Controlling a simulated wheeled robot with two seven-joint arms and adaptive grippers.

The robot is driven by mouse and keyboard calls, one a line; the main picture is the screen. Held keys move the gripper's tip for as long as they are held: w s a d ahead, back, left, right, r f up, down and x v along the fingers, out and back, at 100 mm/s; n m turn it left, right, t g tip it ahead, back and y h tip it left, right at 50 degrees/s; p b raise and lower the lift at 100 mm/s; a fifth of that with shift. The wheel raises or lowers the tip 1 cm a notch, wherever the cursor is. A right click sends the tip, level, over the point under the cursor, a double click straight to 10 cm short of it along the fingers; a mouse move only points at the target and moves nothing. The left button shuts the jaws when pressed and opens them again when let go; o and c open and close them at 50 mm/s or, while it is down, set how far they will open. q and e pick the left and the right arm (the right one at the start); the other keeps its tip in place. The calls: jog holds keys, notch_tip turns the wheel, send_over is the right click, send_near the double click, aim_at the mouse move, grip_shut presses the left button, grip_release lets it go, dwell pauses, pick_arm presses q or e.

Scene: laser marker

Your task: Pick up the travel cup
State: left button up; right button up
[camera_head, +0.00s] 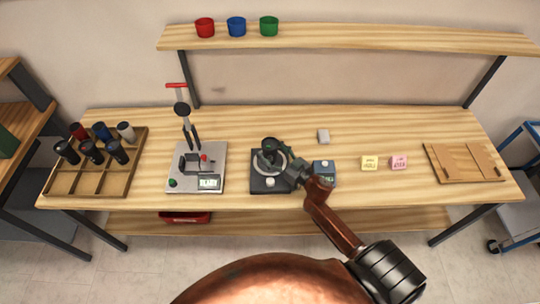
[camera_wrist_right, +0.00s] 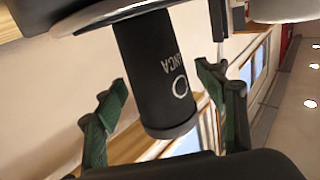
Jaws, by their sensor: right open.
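The travel cup is black with pale lettering and a ring mark. In the wrist view the cup (camera_wrist_right: 155,75) lies between the two green-padded fingers of my right gripper (camera_wrist_right: 160,98), with visible gaps on both sides. The fingers are open, one on each side. In the head view the cup (camera_head: 268,146) stands in the ringed fixture (camera_head: 258,185) on the table, partly covered by my right gripper (camera_head: 280,156). My left gripper is not in view.
A press with a red handle (camera_head: 182,112) stands left of the fixture. A wooden rack (camera_head: 62,187) with several dark and coloured cups is at the far left. A small blue-grey box (camera_head: 323,168) sits close to my right gripper.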

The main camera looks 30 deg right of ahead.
jog(key=shift+c, duration=0.5)
jog(key=c, duration=0.7)
jog(key=shift+c, duration=0.2)
